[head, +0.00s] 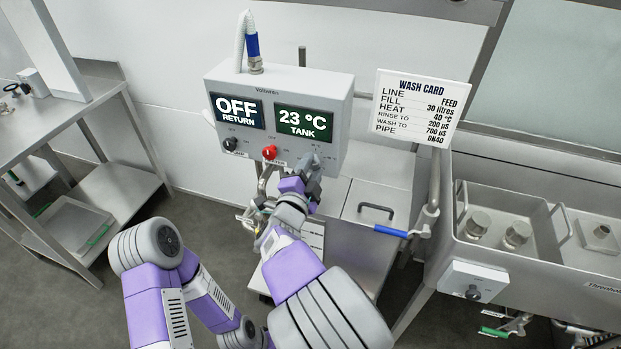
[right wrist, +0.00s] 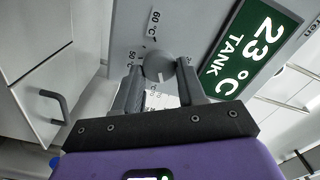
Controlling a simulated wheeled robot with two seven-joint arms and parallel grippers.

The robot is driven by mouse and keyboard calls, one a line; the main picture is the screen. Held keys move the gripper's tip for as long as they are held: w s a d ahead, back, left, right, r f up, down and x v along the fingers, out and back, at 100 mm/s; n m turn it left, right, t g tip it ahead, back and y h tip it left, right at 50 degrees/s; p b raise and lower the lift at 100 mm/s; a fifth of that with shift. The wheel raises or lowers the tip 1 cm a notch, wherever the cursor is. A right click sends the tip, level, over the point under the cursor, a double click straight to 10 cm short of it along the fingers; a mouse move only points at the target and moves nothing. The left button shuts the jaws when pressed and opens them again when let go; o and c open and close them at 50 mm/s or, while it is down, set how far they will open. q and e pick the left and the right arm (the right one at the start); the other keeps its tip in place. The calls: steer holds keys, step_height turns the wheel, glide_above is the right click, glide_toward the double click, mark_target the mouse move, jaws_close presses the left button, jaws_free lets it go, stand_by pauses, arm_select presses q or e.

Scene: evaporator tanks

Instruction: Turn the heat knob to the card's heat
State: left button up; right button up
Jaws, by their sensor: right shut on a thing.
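The grey control box (head: 335,95) carries a green display (head: 303,122) reading 23 °C TANK. The round grey heat knob (right wrist: 158,66) sits between the two fingers of my right gripper (right wrist: 160,82), which is shut on it. A pale mark shows on the knob's face. The labels 60 °C (right wrist: 153,22) and 50 show on the panel around it. In the head view my right gripper (head: 308,172) covers most of the knob, at the box's lower right. The wash card (head: 418,107) reads HEAT 40 °C. My left gripper is out of view.
A dark display (head: 237,110) reads OFF RETURN. A black knob (head: 231,143) and a red knob (head: 269,152) sit left of my right gripper. Below the box is a lidded tank (head: 372,208). A sink (head: 510,240) stands right, a steel table (head: 55,120) left.

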steer(key=shift+m+b, duration=1.4)
steer(key=shift+m, duration=0.4)
steer(key=o, duration=1)
steer(key=shift+s, duration=0.1)
steer(key=p+v, duration=0.1)
steer(key=v, duration=0.6)
steer(key=shift+s+p, duration=0.15)
steer(key=shift+p, duration=0.15)
steer(key=shift+a, duration=0.1)
